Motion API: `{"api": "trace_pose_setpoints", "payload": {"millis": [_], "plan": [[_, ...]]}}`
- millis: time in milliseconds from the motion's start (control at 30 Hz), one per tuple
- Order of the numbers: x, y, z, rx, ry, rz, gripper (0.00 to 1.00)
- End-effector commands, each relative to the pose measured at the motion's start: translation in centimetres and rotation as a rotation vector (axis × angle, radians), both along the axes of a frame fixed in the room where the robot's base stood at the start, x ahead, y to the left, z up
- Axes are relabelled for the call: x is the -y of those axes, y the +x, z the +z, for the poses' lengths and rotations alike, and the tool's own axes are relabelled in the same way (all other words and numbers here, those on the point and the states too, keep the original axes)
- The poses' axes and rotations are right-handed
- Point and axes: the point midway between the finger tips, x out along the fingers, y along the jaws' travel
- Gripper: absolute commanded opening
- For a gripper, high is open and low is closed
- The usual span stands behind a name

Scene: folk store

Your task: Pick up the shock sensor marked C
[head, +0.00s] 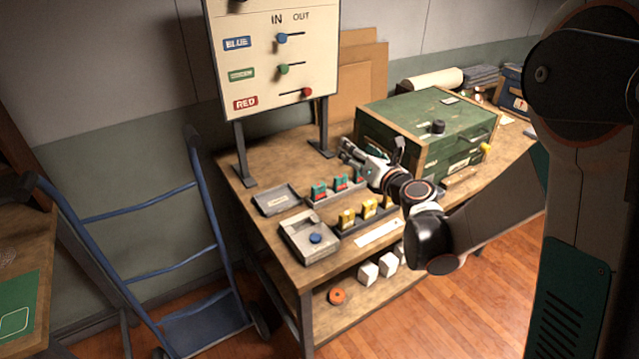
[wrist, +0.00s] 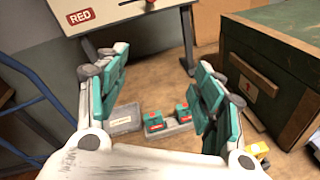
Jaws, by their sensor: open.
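Small teal-and-red units (head: 318,190) stand in a row in a grey tray on the wooden bench. Two of them (wrist: 153,121) show between my fingers in the wrist view. Yellow units (head: 346,218) stand in a dark rack in front of that tray. I cannot read any letter, so I cannot tell which unit is the shock sensor marked C. My gripper (head: 371,152) is open and empty above the bench, at the right end of the teal-and-red row. In the wrist view my gripper (wrist: 160,78) has its teal fingers wide apart. My arm may hide part of the rows.
A green chest (head: 400,120) stands close behind and right of my gripper. A sign panel (head: 270,85) on posts rises at the back left. A blue hand truck (head: 210,250) stands beside the bench.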

Motion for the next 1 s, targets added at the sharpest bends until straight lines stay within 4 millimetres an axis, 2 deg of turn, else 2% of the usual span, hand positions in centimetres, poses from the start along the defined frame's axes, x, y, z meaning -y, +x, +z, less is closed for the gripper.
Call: {"api": "trace_pose_setpoints", "payload": {"millis": [33,100,200,300,467,800,1000], "plan": [[-0.9,0.1,-2.3,0.000,-0.089,0.050,0.62],[-1.9,-0.1,-5.4,-0.001,-0.214,0.118,0.62],[-2.7,-0.6,-9.3,-0.008,-0.356,0.197,0.62],[-3.1,-1.0,-12.0,-0.015,-0.449,0.250,0.62],[-3.6,-1.0,-14.2,-0.021,-0.513,0.288,0.62],[-6.8,3.4,-16.6,-0.022,-0.514,0.290,0.62],[-7.7,5.0,-17.2,-0.022,-0.514,0.287,0.62]]}}
